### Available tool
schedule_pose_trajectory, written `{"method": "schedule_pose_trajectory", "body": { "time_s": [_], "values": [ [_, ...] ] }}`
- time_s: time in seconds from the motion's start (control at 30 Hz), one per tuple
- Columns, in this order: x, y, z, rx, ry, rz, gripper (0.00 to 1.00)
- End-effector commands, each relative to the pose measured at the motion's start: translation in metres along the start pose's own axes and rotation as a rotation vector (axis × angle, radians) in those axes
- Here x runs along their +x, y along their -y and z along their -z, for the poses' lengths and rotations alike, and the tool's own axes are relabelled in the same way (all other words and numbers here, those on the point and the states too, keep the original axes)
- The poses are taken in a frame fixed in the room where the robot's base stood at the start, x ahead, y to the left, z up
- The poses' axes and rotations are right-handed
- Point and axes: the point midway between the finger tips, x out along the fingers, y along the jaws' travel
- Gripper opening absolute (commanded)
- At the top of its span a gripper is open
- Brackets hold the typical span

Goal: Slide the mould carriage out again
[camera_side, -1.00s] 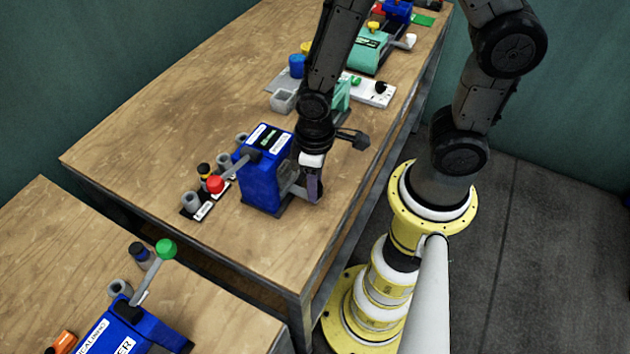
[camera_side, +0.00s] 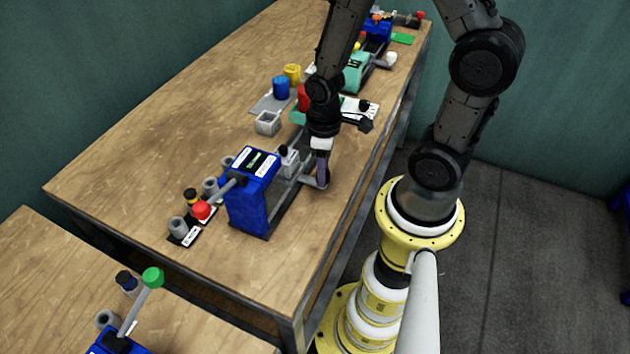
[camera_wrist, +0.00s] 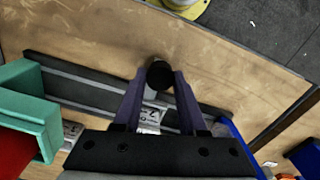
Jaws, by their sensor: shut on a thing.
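The blue press (camera_side: 250,190), with a red-knobbed lever (camera_side: 201,210), stands near the front of the table. Its grey mould carriage (camera_side: 288,162) sits on the rails outside the press body, on the right side. My gripper (camera_side: 321,182) is low beside the carriage, shut on its handle. In the wrist view my gripper (camera_wrist: 158,88) has its fingers either side of a dark round handle knob (camera_wrist: 160,74). The dark rails (camera_wrist: 80,85) run beneath, and a grey carriage part (camera_wrist: 150,117) shows between the fingers. The gripper body hides much of the carriage.
A teal press (camera_wrist: 30,108) stands beyond the rails' other end. A grey open box (camera_side: 267,123), a blue cylinder (camera_side: 281,88) and a yellow one (camera_side: 292,74) stand behind. Small grey cups (camera_side: 178,226) stand left of the blue press. The table's right edge is close.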

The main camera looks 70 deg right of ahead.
Motion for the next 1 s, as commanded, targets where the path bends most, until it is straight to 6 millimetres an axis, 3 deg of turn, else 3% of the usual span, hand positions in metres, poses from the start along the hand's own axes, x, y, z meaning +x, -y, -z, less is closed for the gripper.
{"method": "schedule_pose_trajectory", "body": {
  "time_s": [0.17,0.5,0.53,0.67,1.0],
  "values": [
    [-0.0010,-0.0143,-0.0020,0.003,-0.007,-0.003,0.00],
    [-0.0010,-0.0156,-0.0025,0.000,-0.007,-0.003,0.00],
    [-0.0011,-0.0156,-0.0025,0.000,-0.007,-0.003,0.44],
    [-0.0008,-0.0153,-0.0029,0.000,-0.006,-0.003,0.68],
    [-0.0018,-0.0149,-0.0034,0.000,-0.004,-0.002,0.71]
  ]
}}
